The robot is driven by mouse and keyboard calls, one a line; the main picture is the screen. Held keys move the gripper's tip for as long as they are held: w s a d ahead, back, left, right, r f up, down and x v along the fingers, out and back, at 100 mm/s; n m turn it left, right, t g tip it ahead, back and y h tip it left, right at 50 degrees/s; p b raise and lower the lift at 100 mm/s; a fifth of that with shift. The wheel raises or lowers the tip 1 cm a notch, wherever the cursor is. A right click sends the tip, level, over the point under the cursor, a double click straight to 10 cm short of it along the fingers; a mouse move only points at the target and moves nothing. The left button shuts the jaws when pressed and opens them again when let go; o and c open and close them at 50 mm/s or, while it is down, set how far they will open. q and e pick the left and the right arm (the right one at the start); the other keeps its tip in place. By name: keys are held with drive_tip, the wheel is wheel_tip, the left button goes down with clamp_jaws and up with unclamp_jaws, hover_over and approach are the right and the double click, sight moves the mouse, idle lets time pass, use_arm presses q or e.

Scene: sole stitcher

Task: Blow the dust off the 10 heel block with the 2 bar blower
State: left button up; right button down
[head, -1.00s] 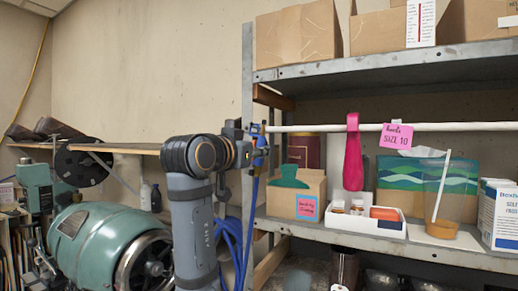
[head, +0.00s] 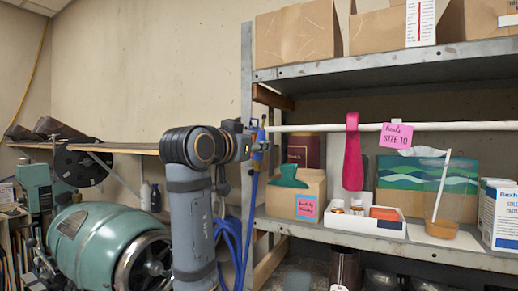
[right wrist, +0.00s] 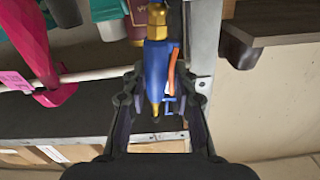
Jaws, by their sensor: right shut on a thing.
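A blue air blower (head: 258,147) with a brass-yellow fitting and a blue hose is at the shelf's left upright. In the right wrist view the blower (right wrist: 157,65) sits between the fingers of my right gripper (right wrist: 160,85), its narrow tip pointing back toward the palm. My right gripper (head: 246,140) is shut on it. A pink tag (head: 397,137) reading "Heels SIZE 10" hangs from the white rod. I cannot make out the heel block or any dust. Any pressure marking on the blower is too small to read. My left gripper is not in view.
The metal shelf (head: 430,67) holds cardboard boxes above. Its lower board carries a carton (head: 283,203), a white tray (head: 364,226) and a cup (head: 441,229). A pink strip (head: 353,155) hangs from the rod (head: 290,128). A green machine (head: 85,245) stands at left.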

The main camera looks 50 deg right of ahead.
drive_tip(key=b+v, duration=0.6)
drive_tip(key=v, duration=0.7)
drive_tip(key=shift+w, duration=0.25)
idle(0.5)
drive_tip(key=shift+a, duration=0.1)
